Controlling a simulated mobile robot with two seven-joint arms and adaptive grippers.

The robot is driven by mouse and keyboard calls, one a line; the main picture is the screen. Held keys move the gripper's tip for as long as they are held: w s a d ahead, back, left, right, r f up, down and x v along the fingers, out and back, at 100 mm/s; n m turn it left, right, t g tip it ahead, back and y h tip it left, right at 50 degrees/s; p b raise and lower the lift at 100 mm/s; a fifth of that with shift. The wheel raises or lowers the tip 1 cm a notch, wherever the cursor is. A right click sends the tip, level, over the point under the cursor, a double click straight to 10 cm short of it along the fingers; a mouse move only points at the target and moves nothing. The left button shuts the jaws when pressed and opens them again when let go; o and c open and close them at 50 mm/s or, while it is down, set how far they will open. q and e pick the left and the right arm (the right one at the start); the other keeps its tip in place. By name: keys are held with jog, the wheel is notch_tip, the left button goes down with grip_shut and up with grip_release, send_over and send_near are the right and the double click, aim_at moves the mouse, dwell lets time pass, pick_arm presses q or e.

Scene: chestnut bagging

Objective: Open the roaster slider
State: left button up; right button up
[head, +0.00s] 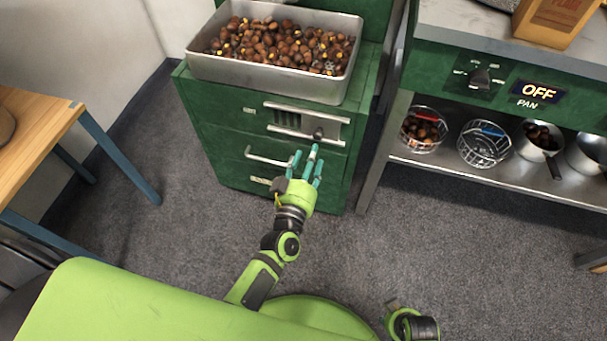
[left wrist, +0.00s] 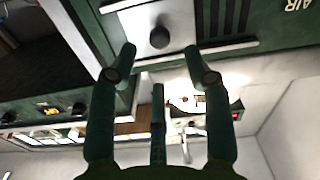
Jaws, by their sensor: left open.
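The roaster (head: 225,135) is a green cabinet at the upper middle of the head view. Its slider is a metal plate with a dark round knob (head: 318,133), set in a railed frame on the front, right of dark vent slots (head: 288,118). My left gripper (head: 306,158) is open and empty just below and in front of the knob. In the left wrist view the slider plate (left wrist: 125,30) and knob (left wrist: 160,37) appear beyond the gap between the spread fingertips (left wrist: 160,55). I see no contact with the knob. My right gripper is not in view.
A metal tray (head: 205,68) of chestnuts sits on the roaster. A drawer handle (head: 268,157) lies below the slider. At right, a green counter with an OFF display (head: 539,90) has a shelf (head: 450,166) with baskets and pans. A wooden table (head: 35,135) stands left.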

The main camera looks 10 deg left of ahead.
pick_arm(q)
jog(key=s, duration=0.5)
jog(key=shift+s+a, duration=0.1)
jog(key=shift+s, duration=0.25)
jog(key=shift+f, duration=0.1)
